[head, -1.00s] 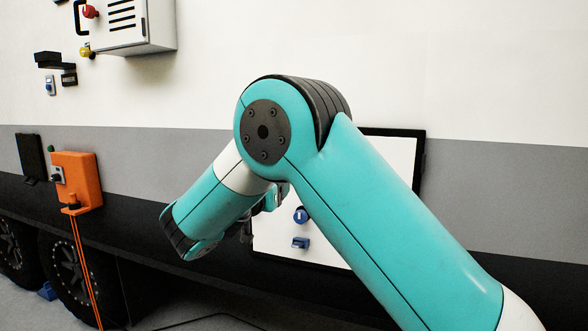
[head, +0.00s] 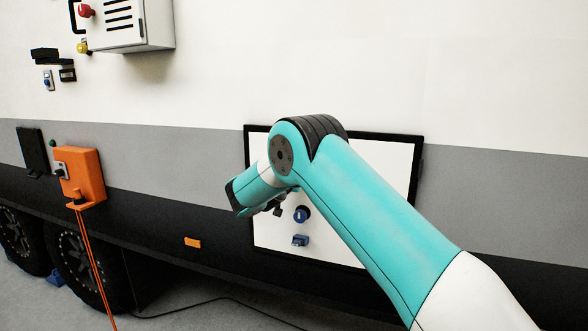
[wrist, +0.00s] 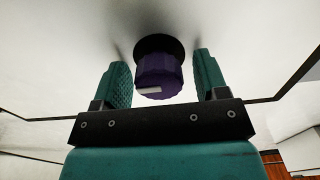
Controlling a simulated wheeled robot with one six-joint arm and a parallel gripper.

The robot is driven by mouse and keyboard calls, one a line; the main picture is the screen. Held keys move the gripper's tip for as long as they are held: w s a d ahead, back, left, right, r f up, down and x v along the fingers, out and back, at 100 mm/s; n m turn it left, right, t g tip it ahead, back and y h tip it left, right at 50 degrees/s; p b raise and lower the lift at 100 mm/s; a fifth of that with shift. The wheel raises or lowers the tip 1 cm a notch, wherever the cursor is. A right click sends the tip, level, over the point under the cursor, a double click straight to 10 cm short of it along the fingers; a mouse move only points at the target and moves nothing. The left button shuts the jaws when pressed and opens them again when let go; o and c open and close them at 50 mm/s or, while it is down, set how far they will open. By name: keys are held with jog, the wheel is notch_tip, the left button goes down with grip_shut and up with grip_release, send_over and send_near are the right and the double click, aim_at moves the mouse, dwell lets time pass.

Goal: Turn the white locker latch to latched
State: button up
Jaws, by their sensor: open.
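The white locker door (head: 390,170) is a white panel in a black frame, low on the wall. In the wrist view a dark purple round knob (wrist: 155,70), with a white mark on its lower edge, stands on a pale surface. My gripper (wrist: 161,72) is open, with one teal finger on each side of the knob and a visible gap to each. In the head view my gripper (head: 277,208) is small and partly hidden by my arm. A blue round knob (head: 302,214) shows just right of it on the door; I cannot tell if it is the same knob.
A blue fitting (head: 300,240) sits below the blue knob. An orange box (head: 80,175) with orange cables hangs at left. A grey vented cabinet (head: 150,28) is at upper left. An orange marker (head: 192,242) is on the dark lower band.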

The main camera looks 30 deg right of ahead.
jog(key=c, duration=0.9)
jog(key=shift+f+n+b, duration=0.1)
jog(key=shift+n+b, duration=0.3)
jog(key=n+b, duration=0.1)
jog(key=n, duration=0.2)
jog(key=shift+b, duration=0.35)
jog(key=n, duration=0.4)
jog(key=shift+w+a+n+b, duration=0.1)
jog(key=shift+n+b, duration=0.2)
jog(key=n+p, duration=0.1)
jog(key=n, duration=0.4)
jog(key=shift+n+p, duration=0.8)
jog(key=shift+n, duration=1.4)
jog(key=shift+f, duration=0.1)
